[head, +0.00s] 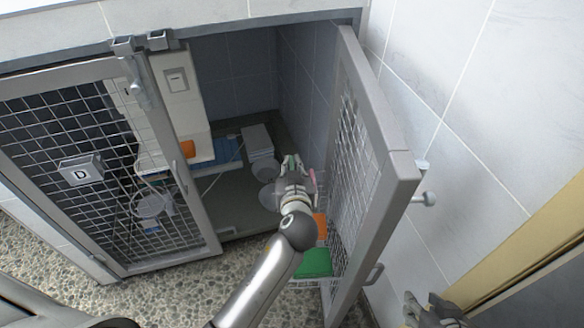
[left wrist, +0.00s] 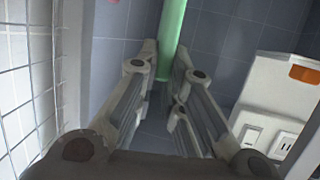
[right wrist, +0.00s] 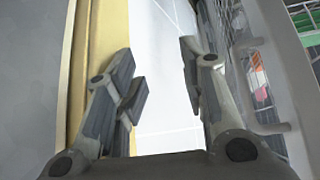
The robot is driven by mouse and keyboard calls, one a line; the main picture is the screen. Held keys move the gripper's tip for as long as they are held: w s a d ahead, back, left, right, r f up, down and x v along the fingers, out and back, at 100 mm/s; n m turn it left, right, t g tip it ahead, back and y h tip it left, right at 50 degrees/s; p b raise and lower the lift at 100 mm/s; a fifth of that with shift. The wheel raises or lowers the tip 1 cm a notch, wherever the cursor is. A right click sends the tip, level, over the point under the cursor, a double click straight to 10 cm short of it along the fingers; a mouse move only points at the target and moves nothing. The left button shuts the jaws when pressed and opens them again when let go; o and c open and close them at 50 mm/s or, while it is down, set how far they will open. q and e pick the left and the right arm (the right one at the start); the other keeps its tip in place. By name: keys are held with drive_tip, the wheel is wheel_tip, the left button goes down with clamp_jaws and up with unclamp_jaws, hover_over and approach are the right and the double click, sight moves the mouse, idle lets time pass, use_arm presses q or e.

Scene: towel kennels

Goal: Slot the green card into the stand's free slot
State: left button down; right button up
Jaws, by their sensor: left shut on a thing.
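My left gripper (head: 292,163) is inside the open kennel compartment. In the left wrist view its fingers (left wrist: 165,75) are closed around a narrow green piece, seen edge-on, which I take as the green card (left wrist: 173,35). Only a little green shows at the fingertips in the head view. My right gripper (head: 434,312) is outside at the lower right; its fingers (right wrist: 158,85) are apart and empty. I cannot make out the stand or its free slot for certain in any view.
The open mesh door (head: 385,170) stands close to the right of my left arm. The door marked D (head: 85,170) is shut. A green item (head: 315,263) and an orange item (head: 320,228) are beside the open door. A white box (head: 257,138) is at the back.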

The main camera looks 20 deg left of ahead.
drive_tip(key=shift+w+r, duration=0.1)
drive_tip(key=shift+w, duration=0.05)
use_arm(q)
drive_tip(key=shift+f, duration=0.15)
use_arm(e)
drive_tip(key=shift+w+a+r, duration=0.1)
drive_tip(key=shift+w+a, duration=0.05)
drive_tip(key=shift+w, duration=0.1)
use_arm(q)
drive_tip(key=shift+f, duration=0.15)
use_arm(e)
drive_tip(key=shift+w+a+r+t, duration=0.3)
drive_tip(key=shift+w+r+t, duration=0.05)
drive_tip(key=shift+w+t, duration=0.25)
use_arm(q)
drive_tip(key=shift+f+b, duration=0.15)
drive_tip(key=shift+b, duration=0.2)
use_arm(e)
drive_tip(key=shift+w+a+r+t, duration=0.2)
drive_tip(key=shift+w+r+t, duration=0.15)
drive_tip(key=shift+w, duration=0.1)
drive_tip(key=shift+w+r+y, duration=0.1)
drive_tip(key=shift+y, duration=0.2)
